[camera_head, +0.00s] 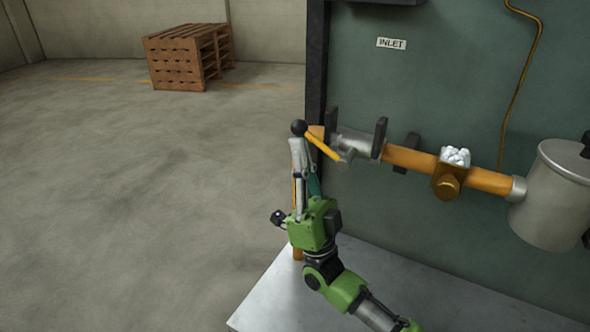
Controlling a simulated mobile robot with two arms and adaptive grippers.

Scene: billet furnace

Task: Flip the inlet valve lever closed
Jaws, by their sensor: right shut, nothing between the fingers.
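The inlet valve lever (322,145) is a yellow-orange bar with a black ball knob (298,128) at its free end. It runs up and left in the picture from the grey valve body (357,144) on the orange pipe. My right gripper (297,146) comes up from below, with its fingertips just under the knob. It is shut with nothing between its fingers. I cannot tell whether the fingertips touch the knob or lever. My left gripper is out of view.
An INLET label (391,44) is on the green panel (450,85). The orange pipe (410,161) leads right to a grey cylinder (550,195). A pale ledge (420,290) lies below. Wooden pallets (180,60) stand far back left; the floor between is clear.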

